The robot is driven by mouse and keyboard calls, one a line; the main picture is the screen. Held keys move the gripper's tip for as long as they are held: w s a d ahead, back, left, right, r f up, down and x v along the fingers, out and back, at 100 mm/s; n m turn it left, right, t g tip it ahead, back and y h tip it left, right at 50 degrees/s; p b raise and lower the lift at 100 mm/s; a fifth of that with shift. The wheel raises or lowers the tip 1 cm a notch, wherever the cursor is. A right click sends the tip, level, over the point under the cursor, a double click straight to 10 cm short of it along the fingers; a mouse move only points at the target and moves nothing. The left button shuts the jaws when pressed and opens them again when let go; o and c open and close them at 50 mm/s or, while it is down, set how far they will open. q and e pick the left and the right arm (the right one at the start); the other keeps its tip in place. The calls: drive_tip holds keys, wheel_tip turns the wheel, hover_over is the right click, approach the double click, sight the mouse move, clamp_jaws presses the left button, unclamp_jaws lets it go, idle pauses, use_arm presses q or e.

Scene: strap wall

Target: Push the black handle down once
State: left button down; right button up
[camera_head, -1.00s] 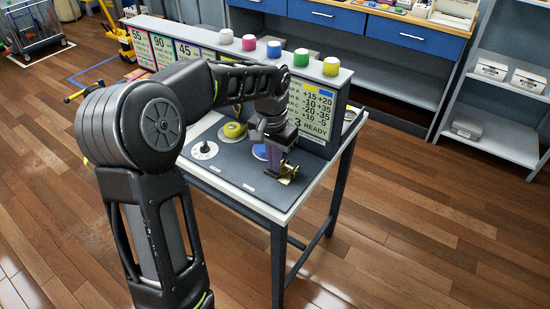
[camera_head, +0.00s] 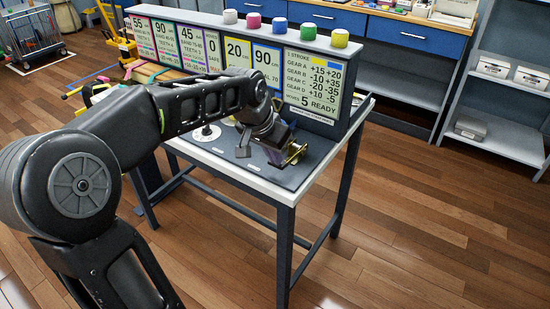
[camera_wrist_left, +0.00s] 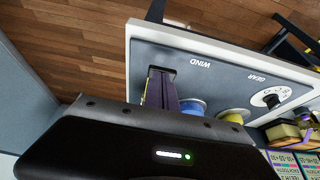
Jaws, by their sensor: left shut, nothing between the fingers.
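A brass-coloured mechanism (camera_head: 295,153) with a purple strap (camera_head: 277,158) sits at the right front of the dark panel on the table. The strap also shows in the left wrist view (camera_wrist_left: 161,92), with a small black part (camera_wrist_left: 164,71) at its far end near the word WIND. I cannot tell whether that part is the black handle. My left gripper (camera_head: 270,138) is shut and empty, low over the panel just left of the mechanism; I cannot tell whether it touches. My wrist housing hides much of the mechanism in the wrist view. My right gripper is not in view.
A sign board (camera_head: 314,82) with number cards and coloured caps on top stands along the panel's back; its right card reads 5 READY. A dial marked GEAR (camera_wrist_left: 271,97), a yellow knob (camera_wrist_left: 234,115) and a blue knob (camera_wrist_left: 193,106) are on the panel.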

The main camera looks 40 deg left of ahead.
use_arm(q)
drive_tip(key=shift+f, duration=0.1)
drive_tip(key=shift+w+r+p, duration=0.1)
drive_tip(key=shift+r+p, duration=0.4)
wheel_tip(320, 180, up, 4)
drive_tip(key=p, duration=0.3)
drive_tip(key=shift+w+r, duration=0.15)
drive_tip(key=s+v, duration=0.1)
drive_tip(key=v, duration=0.8)
drive_tip(key=shift+f+b, duration=0.2)
drive_tip(key=shift+b, duration=0.2)
drive_tip(key=c, duration=2.1)
unclamp_jaws()
